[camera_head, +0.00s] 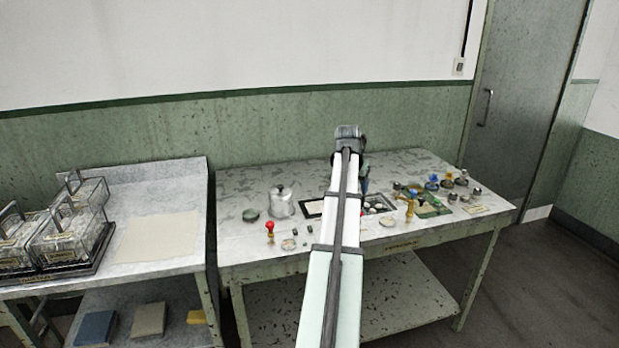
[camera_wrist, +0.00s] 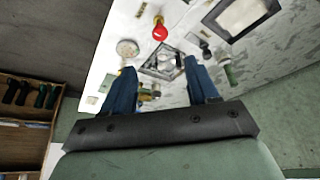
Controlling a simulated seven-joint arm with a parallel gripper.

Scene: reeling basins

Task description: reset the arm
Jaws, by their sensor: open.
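My gripper (camera_wrist: 159,64) is open, with its two blue fingers spread apart in the wrist view and nothing seen held between them. In the head view my arm reaches out over the right table (camera_head: 240,252), and it hides part of the tabletop's middle. A bluish finger of my gripper (camera_head: 364,180) shows just right of the arm, above the table; its height over the top is hard to tell. A red-knobbed tool (camera_wrist: 160,30) appears beyond the fingertips in the wrist view.
A lidded metal pot (camera_head: 282,203) stands left of my arm, near a dark-framed tray (camera_head: 312,209). A green mat (camera_head: 436,210) with several small items lies to the right. The left table holds clear handled boxes (camera_head: 68,240) and a bare beige sheet (camera_head: 158,237).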

